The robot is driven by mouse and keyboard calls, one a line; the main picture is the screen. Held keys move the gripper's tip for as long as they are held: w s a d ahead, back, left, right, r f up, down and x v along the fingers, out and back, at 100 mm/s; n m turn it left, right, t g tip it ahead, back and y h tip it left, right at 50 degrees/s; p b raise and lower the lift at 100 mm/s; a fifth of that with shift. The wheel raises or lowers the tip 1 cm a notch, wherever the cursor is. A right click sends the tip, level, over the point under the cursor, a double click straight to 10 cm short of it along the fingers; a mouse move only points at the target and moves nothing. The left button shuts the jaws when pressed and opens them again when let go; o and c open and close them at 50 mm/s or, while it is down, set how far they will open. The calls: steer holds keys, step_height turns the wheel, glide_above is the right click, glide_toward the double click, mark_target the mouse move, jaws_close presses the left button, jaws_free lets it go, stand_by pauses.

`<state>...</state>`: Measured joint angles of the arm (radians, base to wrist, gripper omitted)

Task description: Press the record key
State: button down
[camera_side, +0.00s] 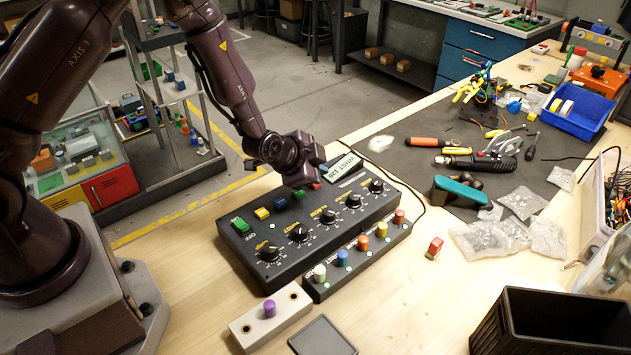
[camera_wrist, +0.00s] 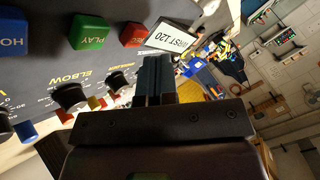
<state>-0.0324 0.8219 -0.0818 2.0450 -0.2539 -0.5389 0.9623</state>
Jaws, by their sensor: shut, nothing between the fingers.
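The record key is a red key (camera_wrist: 133,34) labelled REC in the wrist view, beside the green PLAY key (camera_wrist: 89,34). In the side view the red key (camera_side: 317,185) is at the far end of the key row on the black control box (camera_side: 228,240), partly close behind my gripper. My gripper (camera_side: 299,184) hangs over the far end of that row. In the wrist view its fingers (camera_wrist: 154,76) are together and empty, near the small display reading WRIST 120 (camera_wrist: 174,38). I cannot tell whether the fingertips touch the box.
Several black knobs (camera_side: 299,232) stand up along the box. A strip of coloured buttons (camera_side: 342,257) lies in front of it. A purple button on a pale block (camera_side: 269,309), a black bin (camera_side: 551,322) and a loose red block (camera_side: 434,247) are on the bench.

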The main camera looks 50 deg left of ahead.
steer(key=shift+f, duration=0.1)
stand_by(0.3)
steer(key=shift+f, duration=0.35)
steer(key=shift+f, duration=0.45)
stand_by(0.6)
steer(key=shift+r, duration=0.9)
steer(key=shift+r, duration=2.55)
